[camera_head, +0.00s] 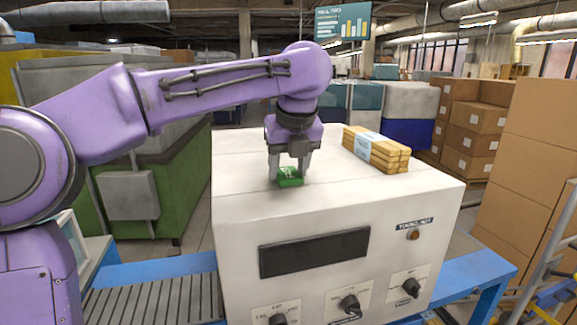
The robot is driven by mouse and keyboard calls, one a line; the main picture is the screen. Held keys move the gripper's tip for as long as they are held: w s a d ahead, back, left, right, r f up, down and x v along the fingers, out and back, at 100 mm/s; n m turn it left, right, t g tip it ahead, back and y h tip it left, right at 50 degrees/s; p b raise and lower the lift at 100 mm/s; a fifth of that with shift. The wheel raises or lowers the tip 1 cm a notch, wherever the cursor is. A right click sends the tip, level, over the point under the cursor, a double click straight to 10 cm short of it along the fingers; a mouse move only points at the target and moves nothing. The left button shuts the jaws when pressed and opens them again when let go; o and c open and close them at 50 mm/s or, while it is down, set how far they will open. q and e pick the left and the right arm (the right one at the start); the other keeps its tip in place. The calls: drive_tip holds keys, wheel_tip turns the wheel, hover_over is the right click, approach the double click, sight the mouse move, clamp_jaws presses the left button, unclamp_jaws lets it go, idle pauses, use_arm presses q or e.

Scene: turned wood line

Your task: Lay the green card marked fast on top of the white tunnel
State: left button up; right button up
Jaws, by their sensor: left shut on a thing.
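The green card (290,180) is between the fingertips of my left gripper (289,170), which points down and is shut on it. The card is at the top surface of the white tunnel (345,213), left of its middle. I cannot tell whether the card touches the top or is just above it. The card's marking is too small to read. My left arm reaches in from the left over the tunnel. My right gripper is not in view.
A banded bundle of wooden sticks (377,148) lies on the tunnel's top, right of the card. The tunnel stands over a blue-framed roller conveyor (150,298). Knobs (349,304) are on its front. Cardboard boxes (527,150) stand at the right. The tunnel's top is otherwise clear.

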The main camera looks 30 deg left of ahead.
use_arm(q)
drive_tip(key=shift+s+d, duration=0.1)
drive_tip(key=shift+s, duration=0.05)
drive_tip(key=o, duration=1)
drive_tip(key=shift+r, duration=0.15)
drive_tip(key=p+v, duration=0.1)
drive_tip(key=v, duration=1.1)
drive_tip(key=shift+p, duration=0.4)
